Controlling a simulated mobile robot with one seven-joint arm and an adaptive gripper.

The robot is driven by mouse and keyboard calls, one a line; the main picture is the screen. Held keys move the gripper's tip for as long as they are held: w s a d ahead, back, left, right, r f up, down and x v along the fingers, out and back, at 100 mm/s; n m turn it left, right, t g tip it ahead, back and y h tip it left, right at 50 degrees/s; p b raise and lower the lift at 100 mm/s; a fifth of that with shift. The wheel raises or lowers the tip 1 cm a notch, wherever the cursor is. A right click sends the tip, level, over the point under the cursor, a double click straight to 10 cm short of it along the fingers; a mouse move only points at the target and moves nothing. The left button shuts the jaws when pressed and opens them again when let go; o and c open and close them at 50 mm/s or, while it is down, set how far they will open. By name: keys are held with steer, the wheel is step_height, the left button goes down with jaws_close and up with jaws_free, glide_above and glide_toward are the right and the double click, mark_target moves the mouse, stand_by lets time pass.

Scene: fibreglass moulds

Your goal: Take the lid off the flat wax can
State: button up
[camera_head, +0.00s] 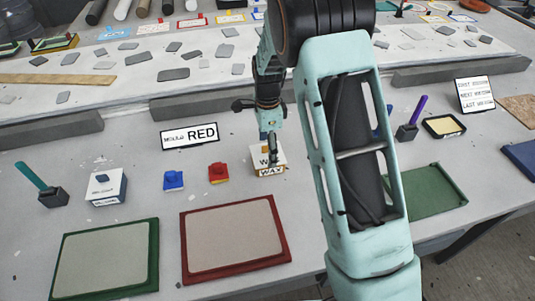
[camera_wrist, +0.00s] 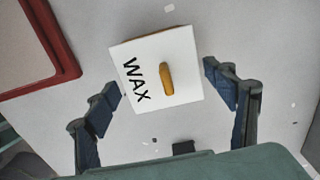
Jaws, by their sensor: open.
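The flat wax can (camera_head: 266,171) stands on the grey bench behind the red-framed mould, marked WAX on its front. Its square white lid (camera_wrist: 135,60) fills the middle of the wrist view, with WAX in black and an orange-yellow bar handle (camera_wrist: 166,78) on top. The lid looks in place on the can. My gripper (camera_wrist: 161,80) is open above the can, pointing down. Its two dark blue fingers show on either side of the lid in the wrist view, with the handle between them. I see no contact. In the head view my gripper (camera_head: 270,150) partly hides the lid.
A red block (camera_head: 218,173) and a blue block (camera_head: 173,180) stand left of the can. Behind is a "MOULD RED" sign (camera_head: 189,135). In front lie a red-framed mould (camera_head: 187,250) and a green-framed mould (camera_head: 63,262). My arm hides some bench to the right.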

jaws_close()
steer(key=shift+s, duration=0.1)
stand_by(0.3)
stand_by(0.4)
